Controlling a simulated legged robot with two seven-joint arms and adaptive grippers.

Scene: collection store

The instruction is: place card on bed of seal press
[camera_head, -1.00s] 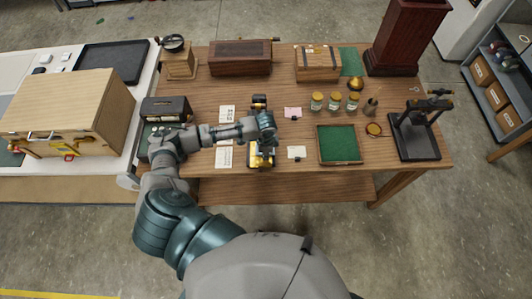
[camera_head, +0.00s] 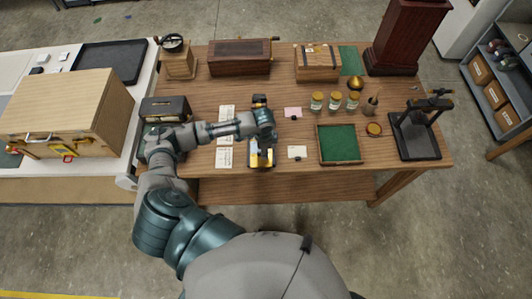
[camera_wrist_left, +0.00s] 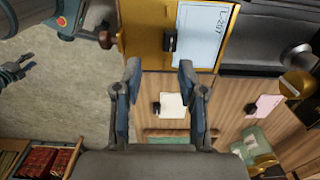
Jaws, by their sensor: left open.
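The black-and-gold device that looks like the seal press (camera_head: 260,102) stands mid-table, partly hidden by my left arm. In the left wrist view its gold bed (camera_wrist_left: 147,45) is at the top. A pale card marked L-207 (camera_wrist_left: 203,35), with a black clip, lies on this bed. My left gripper (camera_head: 266,140) is over the front of the press. In the left wrist view my left gripper (camera_wrist_left: 160,72) is open and empty, its fingertips apart from the card, near the bed's edge.
A white card (camera_head: 297,152) and a pink card (camera_head: 293,113) lie right of the press, paper sheets (camera_head: 224,157) to its left. A green-lined tray (camera_head: 339,144), several jars (camera_head: 335,101) and a black stand (camera_head: 414,137) are further right.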

